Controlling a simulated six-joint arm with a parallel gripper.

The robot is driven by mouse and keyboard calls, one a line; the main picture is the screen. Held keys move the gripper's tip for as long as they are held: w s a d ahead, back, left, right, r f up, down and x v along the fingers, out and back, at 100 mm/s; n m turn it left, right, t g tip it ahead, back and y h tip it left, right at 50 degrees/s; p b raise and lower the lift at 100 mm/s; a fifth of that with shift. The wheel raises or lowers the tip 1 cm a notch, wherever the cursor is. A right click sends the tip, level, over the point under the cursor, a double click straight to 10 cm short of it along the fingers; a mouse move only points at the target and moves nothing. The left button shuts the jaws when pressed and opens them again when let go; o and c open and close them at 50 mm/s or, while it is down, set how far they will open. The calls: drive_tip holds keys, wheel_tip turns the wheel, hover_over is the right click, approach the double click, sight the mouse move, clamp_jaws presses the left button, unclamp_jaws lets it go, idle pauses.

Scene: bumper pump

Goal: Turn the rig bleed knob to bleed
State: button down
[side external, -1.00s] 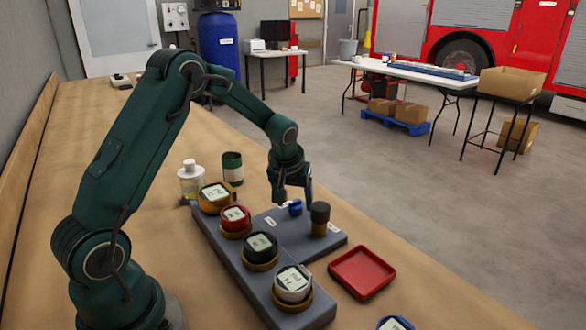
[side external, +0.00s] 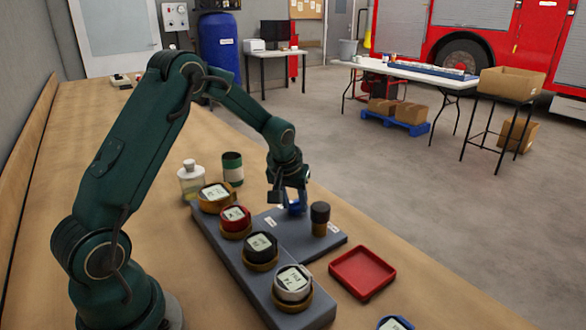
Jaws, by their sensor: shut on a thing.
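The rig (side external: 262,276) is a grey panel on the bench with several round gauges along its left part. A small blue knob (side external: 295,209) sits on the rig's right-hand plate, between two small white labels. My gripper (side external: 291,203) points down over the blue knob and is shut on it. The fingers partly hide the knob, and which way it points cannot be told. A black-topped brass post (side external: 320,218) stands just right of the knob, apart from my gripper.
A red tray (side external: 362,272) lies right of the rig. A clear bottle (side external: 191,180) and a dark green can (side external: 232,168) stand behind the gauges. A blue-rimmed round item (side external: 395,323) is at the front edge. The bench behind the rig is fairly clear.

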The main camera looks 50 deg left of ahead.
drive_tip(key=m, duration=0.2)
drive_tip(key=m+h, duration=0.1)
drive_tip(key=m, duration=0.1)
drive_tip(key=shift+s+a+h, duration=0.1)
drive_tip(key=shift+s+h, duration=0.05)
drive_tip(key=shift+h, duration=0.15)
drive_tip(key=m+h, duration=0.1)
drive_tip(key=m, duration=0.3)
drive_tip(key=shift+a+m+t+h, duration=0.2)
drive_tip(key=shift+m+t+h, duration=0.1)
drive_tip(key=shift+m+h, duration=0.1)
drive_tip(key=m+h, duration=0.1)
drive_tip(key=m, duration=0.2)
drive_tip(key=shift+a+m, duration=0.15)
drive_tip(key=shift+m, duration=0.15)
drive_tip(key=m, duration=0.2)
drive_tip(key=m+g+h, duration=0.1)
drive_tip(key=m, duration=0.1)
drive_tip(key=shift+a+m+g+h, duration=0.1)
drive_tip(key=shift+m+g+h, duration=0.2)
drive_tip(key=shift+m, duration=0.1)
drive_tip(key=shift+c, duration=2.2)
unclamp_jaws()
drive_tip(key=shift+w, duration=0.2)
